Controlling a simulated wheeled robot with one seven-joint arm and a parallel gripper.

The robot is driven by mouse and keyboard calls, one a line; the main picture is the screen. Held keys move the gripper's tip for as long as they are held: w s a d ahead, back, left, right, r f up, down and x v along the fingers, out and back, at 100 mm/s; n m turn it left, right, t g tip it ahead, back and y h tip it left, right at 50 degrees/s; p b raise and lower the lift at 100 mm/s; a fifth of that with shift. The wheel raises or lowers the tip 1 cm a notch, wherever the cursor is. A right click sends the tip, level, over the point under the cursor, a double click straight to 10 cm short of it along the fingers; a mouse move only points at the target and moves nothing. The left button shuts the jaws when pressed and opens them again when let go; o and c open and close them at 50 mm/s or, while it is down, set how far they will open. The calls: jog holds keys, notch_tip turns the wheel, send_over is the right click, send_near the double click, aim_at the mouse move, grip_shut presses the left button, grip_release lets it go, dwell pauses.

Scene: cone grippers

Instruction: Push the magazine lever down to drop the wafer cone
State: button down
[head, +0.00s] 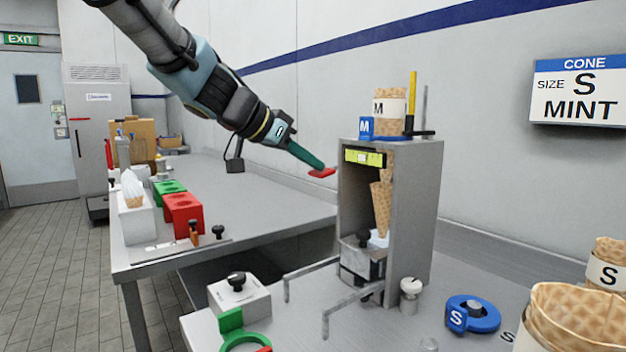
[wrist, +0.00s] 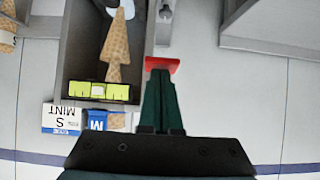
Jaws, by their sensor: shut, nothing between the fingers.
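The cone magazine is a tall grey open-fronted housing (head: 414,185) on the counter. A wafer cone (head: 381,205) hangs point-down inside it, below a yellow-green strip (head: 364,157). The cone also shows in the wrist view (wrist: 115,48). A flat red piece (head: 322,173), apparently the lever, sits by the housing's left side. It also shows in the wrist view (wrist: 162,64). My gripper (head: 314,165), with dark green fingers, is shut and empty. Its fingertips (wrist: 161,76) are right at the red piece; I cannot tell if they touch it.
A labelled stack of cones (head: 389,104) stands on top of the housing beside a yellow upright (head: 412,95). Thin grey rails (head: 326,318) stand in front. A blue ring (head: 474,314) and larger cones (head: 575,318) are at the right.

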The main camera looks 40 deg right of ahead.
notch_tip(320, 180, down, 2)
jog(key=h+b, duration=0.1)
jog(key=b, duration=0.5)
jog(key=h+b, duration=0.1)
jog(key=b, duration=0.6)
jog(key=shift+f, duration=0.25)
jog(key=shift+r, duration=0.9)
